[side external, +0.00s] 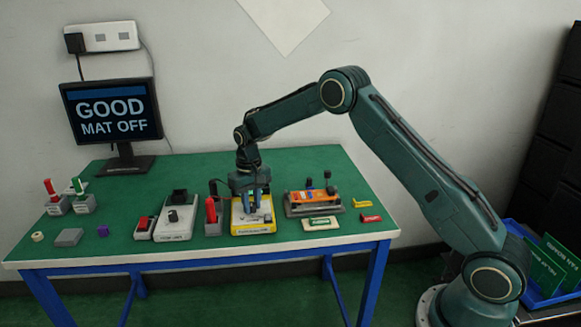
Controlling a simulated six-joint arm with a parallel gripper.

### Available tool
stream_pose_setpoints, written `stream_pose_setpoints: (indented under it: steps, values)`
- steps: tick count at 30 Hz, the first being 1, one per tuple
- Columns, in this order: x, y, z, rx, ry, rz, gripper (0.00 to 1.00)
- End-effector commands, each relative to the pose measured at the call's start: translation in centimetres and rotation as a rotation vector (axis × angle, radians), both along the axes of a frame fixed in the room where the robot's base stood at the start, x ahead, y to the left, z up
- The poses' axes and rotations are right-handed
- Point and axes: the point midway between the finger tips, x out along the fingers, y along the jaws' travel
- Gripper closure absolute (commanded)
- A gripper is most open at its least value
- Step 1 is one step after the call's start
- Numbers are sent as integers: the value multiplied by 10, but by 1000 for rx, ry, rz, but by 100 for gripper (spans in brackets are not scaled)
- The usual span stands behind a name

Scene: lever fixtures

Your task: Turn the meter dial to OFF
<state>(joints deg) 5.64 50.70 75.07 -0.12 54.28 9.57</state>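The yellow-framed meter (253,228) lies on the green table, right of the table's middle, with a pale face. My gripper (252,207) points down over the meter's upper part. Its bluish fingers are at or just above the meter face. The dial is hidden or too small to make out behind the fingers, so I cannot tell where it points or whether the fingers touch it. I also cannot tell whether the fingers are open or shut.
A red-handled lever (211,212) stands close left of the meter. A grey box with a black knob (174,220) is further left. An orange device (313,197) sits to the right. A monitor (112,112) reads "GOOD MAT OFF".

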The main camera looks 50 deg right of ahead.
Motion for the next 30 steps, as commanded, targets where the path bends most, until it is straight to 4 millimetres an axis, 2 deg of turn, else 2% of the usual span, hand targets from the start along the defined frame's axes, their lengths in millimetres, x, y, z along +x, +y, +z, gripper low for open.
stream_pose_setpoints:
  steps: [14, 30]
  values:
    - [0, 1, 1, 0, -1, 72, 100]
    - [1, -1, 0, -1, -3, 470, 100]
